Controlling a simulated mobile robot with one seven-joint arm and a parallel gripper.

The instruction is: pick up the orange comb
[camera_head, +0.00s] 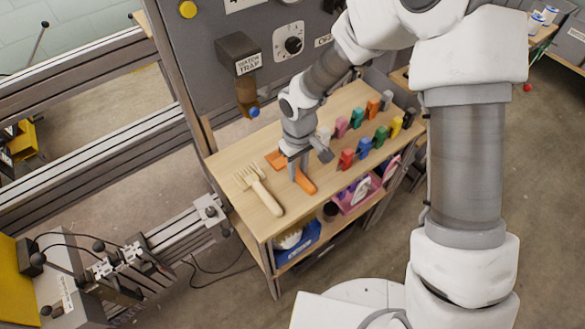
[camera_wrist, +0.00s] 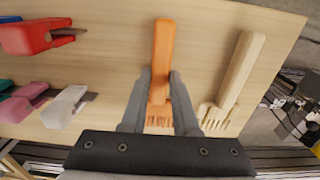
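The orange comb (camera_head: 305,182) lies on the wooden tabletop, its toothed end to the upper left in the head view. In the wrist view its handle (camera_wrist: 163,45) points away from me and its teeth are partly hidden behind my gripper body. My gripper (camera_head: 294,172) is down over the middle of the comb. In the wrist view my gripper's two fingers (camera_wrist: 160,88) stand on either side of the comb, very close to it. I cannot tell whether they touch it. No lift off the table shows.
A pale wooden comb (camera_head: 262,192) lies beside the orange one; it is on the right in the wrist view (camera_wrist: 238,65). Several coloured clips stand in rows, including a red one (camera_head: 346,159). A grey machine panel (camera_head: 215,75) with a dial rises behind the table.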

